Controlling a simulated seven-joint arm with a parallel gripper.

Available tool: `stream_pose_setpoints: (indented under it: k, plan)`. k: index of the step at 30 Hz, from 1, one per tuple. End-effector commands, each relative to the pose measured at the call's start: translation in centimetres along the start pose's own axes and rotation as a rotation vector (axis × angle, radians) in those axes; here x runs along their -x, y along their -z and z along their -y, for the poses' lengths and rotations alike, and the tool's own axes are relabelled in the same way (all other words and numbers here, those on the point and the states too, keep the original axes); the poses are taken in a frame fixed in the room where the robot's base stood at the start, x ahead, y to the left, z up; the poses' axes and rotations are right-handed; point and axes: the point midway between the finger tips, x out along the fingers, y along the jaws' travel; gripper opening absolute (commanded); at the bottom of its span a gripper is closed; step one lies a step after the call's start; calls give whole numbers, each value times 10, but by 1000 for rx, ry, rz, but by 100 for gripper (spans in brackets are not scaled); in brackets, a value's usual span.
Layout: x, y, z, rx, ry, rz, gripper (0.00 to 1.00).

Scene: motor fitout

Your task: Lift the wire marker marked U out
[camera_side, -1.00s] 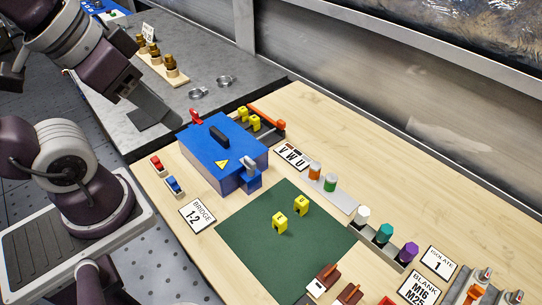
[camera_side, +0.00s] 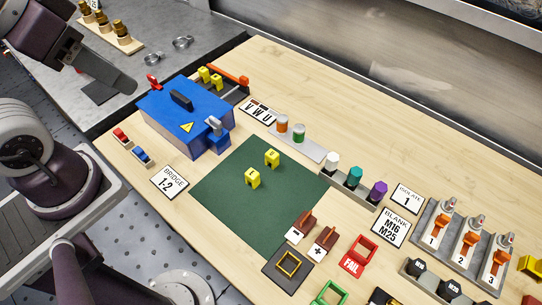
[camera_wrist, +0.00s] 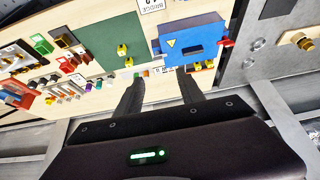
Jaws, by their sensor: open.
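Two yellow wire markers stand on the green mat (camera_side: 235,205), a nearer one (camera_side: 252,178) and a farther one (camera_side: 272,159). Other yellow markers (camera_side: 204,73) (camera_side: 216,82) sit in a dark tray (camera_side: 236,94) behind the blue box (camera_side: 185,112). Their letters are too small to read surely, so I cannot tell which is U. My gripper (camera_side: 118,85) is open and empty, up in the air left of the blue box. In the wrist view my gripper (camera_wrist: 162,90) shows two spread fingers with nothing between them; the box (camera_wrist: 190,43) lies beyond.
A VWU label (camera_side: 258,111) lies beside the tray. The blue box has a black handle and a padlock (camera_side: 215,128). Coloured plugs (camera_side: 354,177) and switches (camera_side: 468,244) stand to the right. Bare wood lies behind them.

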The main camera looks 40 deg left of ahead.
Motion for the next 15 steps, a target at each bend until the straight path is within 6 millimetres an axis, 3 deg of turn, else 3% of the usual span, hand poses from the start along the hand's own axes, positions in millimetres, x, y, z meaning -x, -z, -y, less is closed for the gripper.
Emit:
stream_pose_setpoints:
  k: [5, 8, 11, 15]
  plan:
    - [-2, 5, -1, -32, -3, 12, 45]
    - [-14, 30, -9, -206, -21, 74, 45]
    - [-48, 66, -28, -509, -68, 166, 45]
    - [-121, 99, -68, -949, -174, 276, 45]
